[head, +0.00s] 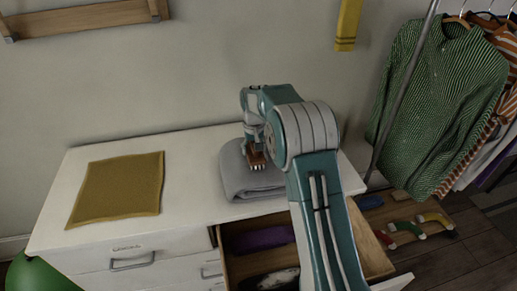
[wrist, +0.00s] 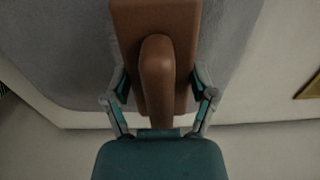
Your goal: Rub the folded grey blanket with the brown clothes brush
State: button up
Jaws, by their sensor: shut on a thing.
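The folded grey blanket (head: 238,181) lies on the white dresser top, partly hidden behind my arm in the head view. It fills the upper part of the wrist view (wrist: 225,40). The brown clothes brush (wrist: 125,22) is between my gripper's fingers, its handle ridge facing the wrist camera. My gripper (wrist: 158,98) is shut on the brush. In the head view, the brush (head: 256,158) shows small below my gripper, with pale bristles pointing down at the blanket. The bristles seem at or just above the cloth; contact is not clear.
A mustard cloth (head: 118,188) lies flat on the left of the white dresser (head: 190,160). An open drawer (head: 229,240) below holds dark and purple items. A clothes rack with a green striped shirt (head: 440,95) stands at right. Socks lie on the floor there.

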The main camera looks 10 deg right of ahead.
jog(key=shift+w, duration=0.9)
jog(key=shift+d, duration=5.6)
jog(key=shift+r, duration=3.05)
jog(key=shift+r, duration=0.15)
notch_tip(320, 180, up, 3)
jog(key=shift+f, duration=0.15)
